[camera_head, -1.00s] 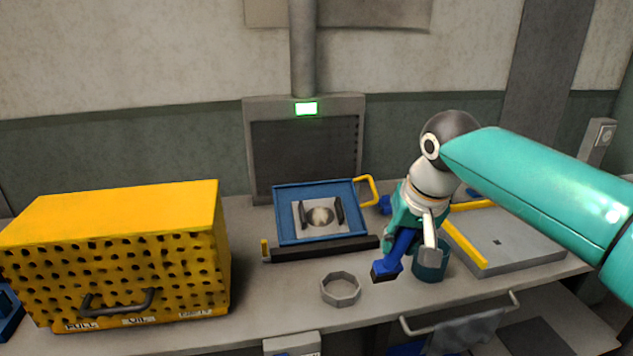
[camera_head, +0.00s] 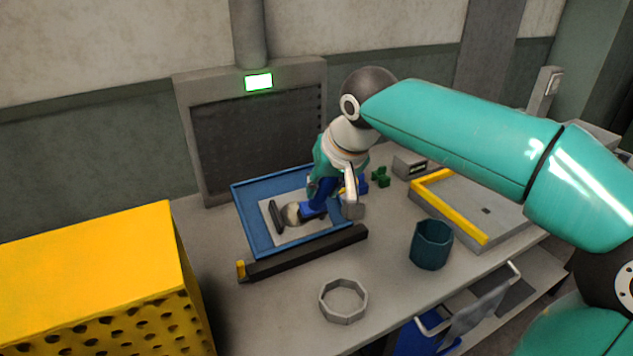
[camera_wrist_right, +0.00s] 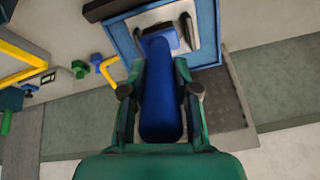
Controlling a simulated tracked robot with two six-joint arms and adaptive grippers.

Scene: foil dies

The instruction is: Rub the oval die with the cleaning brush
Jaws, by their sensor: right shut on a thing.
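The oval die (camera_head: 291,213), a tan rounded piece, sits on a light plate in the blue tray (camera_head: 252,212), beside a dark upright jaw (camera_head: 276,217). My right gripper (camera_head: 330,190) is shut on the blue cleaning brush (camera_head: 313,209), which slants down to the left. The brush's end is over the plate at the die's right side and hides part of it. I cannot tell whether it touches. In the right wrist view the brush handle (camera_wrist_right: 161,105) lies between the green fingers and its far end covers the die. My left gripper is not in view.
A black bar (camera_head: 305,254) lies before the tray. A grey ring (camera_head: 343,301) and a teal cup (camera_head: 431,245) stand at the front. A yellow perforated box (camera_head: 90,260) is at left; a grey plate with yellow edging (camera_head: 475,215) is at right.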

